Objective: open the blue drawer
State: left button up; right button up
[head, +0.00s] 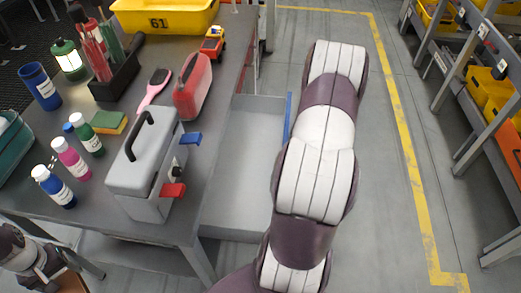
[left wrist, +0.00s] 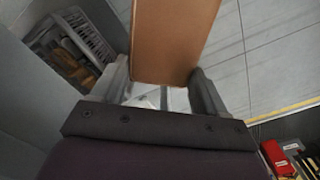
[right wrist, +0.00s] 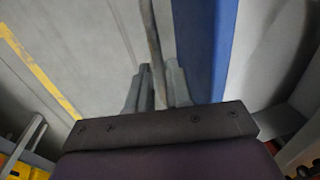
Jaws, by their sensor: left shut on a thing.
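The blue drawer stands pulled out from under the right side of the table; its blue front (head: 288,118) shows beside my right arm, and its grey inside (head: 250,150) looks empty where visible. The blue front also fills a strip of the right wrist view (right wrist: 201,45). My right gripper (right wrist: 158,80) has its fingers close together on a thin grey handle bar (right wrist: 150,25) beside that front; in the head view my arm hides it. My left gripper (left wrist: 163,85) is shut on a brown box-like thing (left wrist: 172,38), low at the left in the head view.
Clear floor with a yellow line lies right of my right arm; shelves (head: 470,80) stand beyond.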

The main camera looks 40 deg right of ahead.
notch_tip(320, 180, up, 12)
jog(key=s+d, duration=0.1)
jog(key=shift+s+d+p, duration=0.15)
jog(key=shift+s+p, duration=0.2)
jog(key=shift+p, duration=0.05)
jog(key=shift+f, duration=0.1)
dwell(0.4)
